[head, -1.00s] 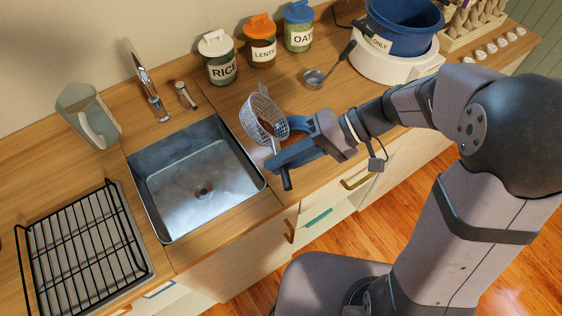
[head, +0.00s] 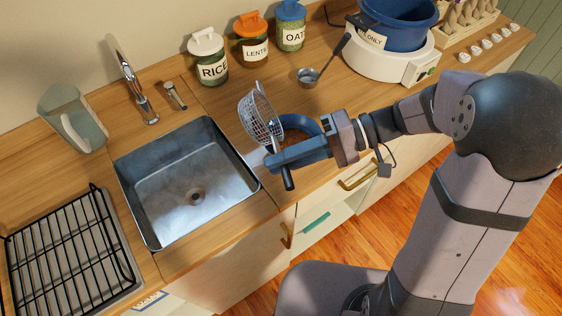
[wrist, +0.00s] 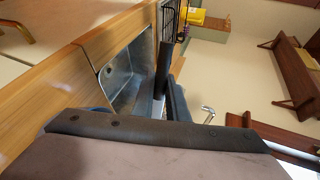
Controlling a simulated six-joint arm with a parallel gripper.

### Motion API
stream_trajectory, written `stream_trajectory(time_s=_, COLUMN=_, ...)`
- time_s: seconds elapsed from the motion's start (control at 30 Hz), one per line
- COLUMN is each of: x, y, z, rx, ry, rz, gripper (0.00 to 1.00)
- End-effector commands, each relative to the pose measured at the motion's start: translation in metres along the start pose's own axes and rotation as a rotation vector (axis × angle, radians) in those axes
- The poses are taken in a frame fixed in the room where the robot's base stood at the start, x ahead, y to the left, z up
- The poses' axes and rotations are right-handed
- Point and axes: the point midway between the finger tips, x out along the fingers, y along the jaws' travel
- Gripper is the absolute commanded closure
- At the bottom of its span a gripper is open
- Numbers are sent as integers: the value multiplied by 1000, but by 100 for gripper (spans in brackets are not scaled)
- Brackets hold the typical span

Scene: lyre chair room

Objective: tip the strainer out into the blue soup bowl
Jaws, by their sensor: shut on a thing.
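My gripper (head: 278,160) is shut on the dark handle (head: 288,178) of the strainer, over the counter just right of the sink. The strainer's wire mesh basket (head: 255,115) is steeply tilted, its rim almost edge-on in the head view. I cannot see whether anything is in it. In the wrist view the dark handle (wrist: 164,68) stands up beside a gripper finger; the basket is not visible there.
The steel sink (head: 190,185) lies left of my gripper, with a black rack (head: 75,255) further left. Rice (head: 208,60), lentil (head: 251,42) and oat (head: 290,28) jars stand behind. A small ladle (head: 308,76) lies on the counter near a white cooker (head: 388,62).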

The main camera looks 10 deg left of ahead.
Motion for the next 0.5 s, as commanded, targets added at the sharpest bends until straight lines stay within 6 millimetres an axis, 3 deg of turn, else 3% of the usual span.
stream_trajectory(time_s=0.5, x=-5, y=11, z=0, rx=4, ry=1, rz=-144, gripper=100)
